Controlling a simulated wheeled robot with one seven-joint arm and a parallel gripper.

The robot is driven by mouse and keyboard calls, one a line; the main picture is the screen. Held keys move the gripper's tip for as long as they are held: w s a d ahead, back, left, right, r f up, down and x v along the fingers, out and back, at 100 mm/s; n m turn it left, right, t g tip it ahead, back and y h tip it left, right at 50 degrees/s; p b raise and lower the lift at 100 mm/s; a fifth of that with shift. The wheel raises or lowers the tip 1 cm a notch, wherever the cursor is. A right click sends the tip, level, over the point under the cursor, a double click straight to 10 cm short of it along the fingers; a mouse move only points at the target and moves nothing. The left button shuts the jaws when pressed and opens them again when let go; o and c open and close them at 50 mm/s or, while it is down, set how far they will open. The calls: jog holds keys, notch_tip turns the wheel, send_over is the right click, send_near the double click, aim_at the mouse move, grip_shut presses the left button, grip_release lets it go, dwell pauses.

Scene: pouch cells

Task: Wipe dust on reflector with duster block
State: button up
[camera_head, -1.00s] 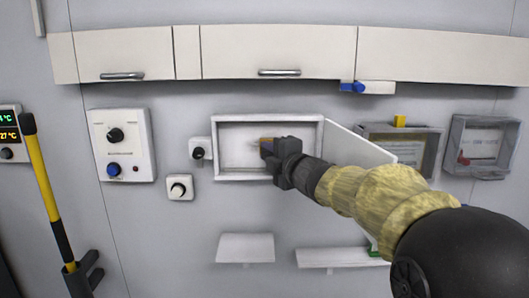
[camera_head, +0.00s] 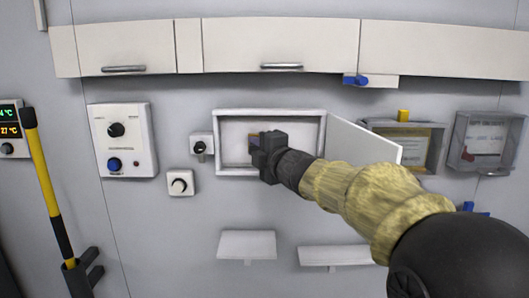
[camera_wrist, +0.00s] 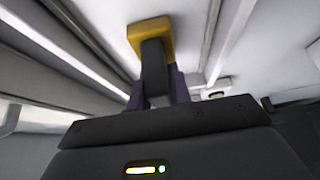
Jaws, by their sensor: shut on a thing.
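My gripper (camera_head: 258,148) reaches into an open white wall box (camera_head: 320,114), in front of its pale back panel (camera_head: 228,135). It is shut on the duster block, which has a yellow pad (camera_wrist: 150,30) and purple sides in the wrist view. In the head view the block is mostly hidden behind the gripper. In the wrist view the pad is close to a pale surface; I cannot tell whether it touches. The back panel may be the reflector; I cannot make out dust on it.
The box's white door (camera_head: 365,142) stands open to the right, close beside my arm. White cabinets (camera_head: 280,45) run above. A control panel (camera_head: 122,140) and a knob (camera_head: 180,183) are at left. Two clear-fronted boxes (camera_head: 485,140) are at right. Small shelves (camera_head: 247,244) sit below.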

jog(key=shift+a, duration=0.25)
jog(key=a+b, duration=0.1)
jog(key=a, duration=0.2)
jog(key=shift+a+r+b, duration=0.1)
jog(key=shift+a+b, duration=0.05)
jog(key=shift+b, duration=0.25)
dwell(0.4)
jog(key=shift+s+a+b, duration=0.15)
jog(key=shift+s+b, duration=0.95)
jog(key=shift+s, duration=1.75)
jog(key=s+b, duration=0.1)
jog(key=s, duration=0.2)
